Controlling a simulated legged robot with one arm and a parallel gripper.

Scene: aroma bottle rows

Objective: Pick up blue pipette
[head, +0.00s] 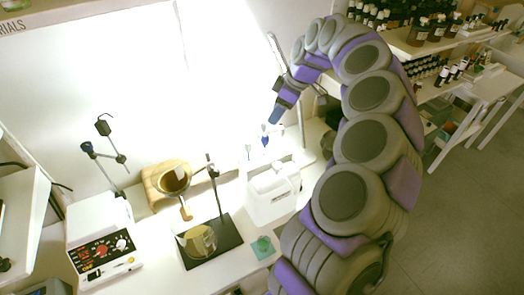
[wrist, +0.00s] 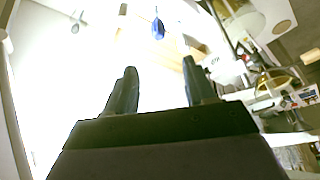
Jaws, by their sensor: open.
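A blue pipette (head: 265,141) stands upright above a white holder box (head: 272,198) on the bench in the head view. In the wrist view a blue bulb-shaped piece (wrist: 158,29), which looks like this pipette, shows beyond the fingers and between them. A second, smaller bluish pipette (head: 248,148) is to its left, and a greyish one (wrist: 75,27) hangs at the upper left of the wrist view. My gripper (wrist: 158,75) is open with nothing between its two dark fingers. In the head view my gripper (head: 276,116) is above the blue pipette, apart from it.
A wooden piece with a round opening (head: 165,185), a stand on a black base (head: 215,240) and a white device with dials (head: 100,240) are left of the box. A small green item (head: 263,247) lies in front. Shelves with bottles (head: 425,35) are at the right.

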